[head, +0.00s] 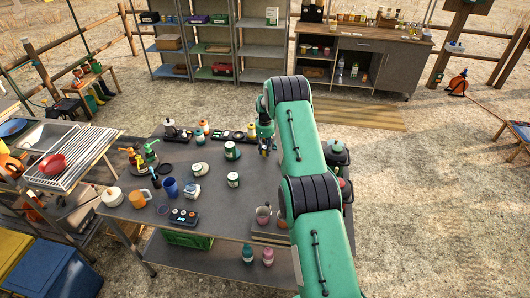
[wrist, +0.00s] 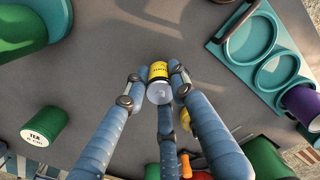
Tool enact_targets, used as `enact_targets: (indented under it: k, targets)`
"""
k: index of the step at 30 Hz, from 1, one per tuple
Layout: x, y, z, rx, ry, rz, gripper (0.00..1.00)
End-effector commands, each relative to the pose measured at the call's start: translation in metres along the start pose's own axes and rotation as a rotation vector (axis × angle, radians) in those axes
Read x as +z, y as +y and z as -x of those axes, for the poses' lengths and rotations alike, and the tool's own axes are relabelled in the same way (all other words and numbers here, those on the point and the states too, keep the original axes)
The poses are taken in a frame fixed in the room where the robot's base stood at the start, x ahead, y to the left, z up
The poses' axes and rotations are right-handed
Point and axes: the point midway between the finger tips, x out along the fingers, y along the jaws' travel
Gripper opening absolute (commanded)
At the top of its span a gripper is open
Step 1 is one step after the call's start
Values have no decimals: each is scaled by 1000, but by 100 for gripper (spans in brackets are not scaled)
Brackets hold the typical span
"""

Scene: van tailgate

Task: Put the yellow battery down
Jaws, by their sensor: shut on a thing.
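My gripper (head: 265,146) is at the end of the green arm, over the right part of the grey table (head: 262,190). In the wrist view its fingers (wrist: 158,88) close around the yellow battery (wrist: 158,71), a short yellow cylinder with dark print and a pale round end towards the camera. The grey tabletop shows behind it. I cannot tell whether the battery touches the table or hangs above it. In the head view the gripper and arm mostly hide it.
A teal holder (wrist: 237,63) with round openings and a purple item (wrist: 302,101) are at right. A blue cup (head: 170,187) and a control box (head: 184,217) stand on the table's left. Bare tabletop surrounds the battery.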

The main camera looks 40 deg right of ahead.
Motion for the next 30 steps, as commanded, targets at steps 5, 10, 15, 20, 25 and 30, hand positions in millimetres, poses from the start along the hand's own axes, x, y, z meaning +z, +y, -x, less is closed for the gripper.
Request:
enact_targets:
  k: [5, 10, 15, 20, 25, 30]
  targets:
    - [0, 0, -10, -1, -1, 0, 0]
    - [0, 0, -10, -1, -1, 0, 0]
    - [0, 0, -12, -1, -1, 0, 0]
    - [0, 0, -13, -1, -1, 0, 39]
    - [0, 0, -13, -1, -1, 0, 44]
    - [0, 0, -13, -1, -1, 0, 44]
